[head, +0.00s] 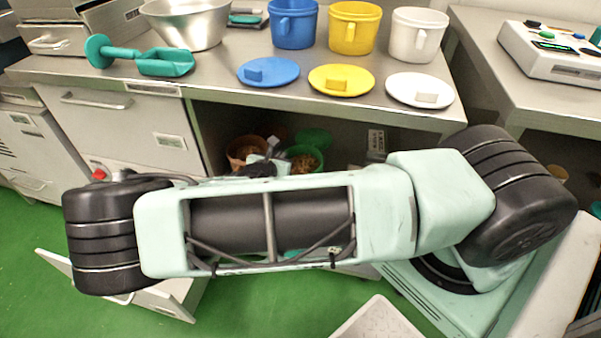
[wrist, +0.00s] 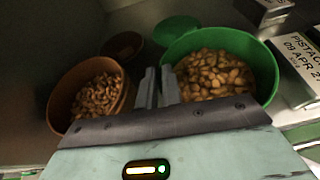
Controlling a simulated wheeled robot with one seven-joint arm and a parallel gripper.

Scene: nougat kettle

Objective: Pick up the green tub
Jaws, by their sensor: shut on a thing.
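The green tub (wrist: 268,75), filled with tan nuts, is at the right of the wrist view. In the head view the green tub (head: 318,158) shows inside the open shelf under the counter, partly hidden by my arm. My gripper (wrist: 158,84) is shut on the left wall of the green tub, with its fingers close together at the rim. I cannot tell whether the tub's base touches the shelf. The gripper is mostly hidden behind my arm in the head view.
A brown tub of nuts (wrist: 62,92) stands close to the left of my gripper. A green lid (wrist: 176,28) and a brown lid (wrist: 122,45) lie behind. A labelled box (wrist: 296,68) is at the right. The counter (head: 215,72) overhangs the shelf.

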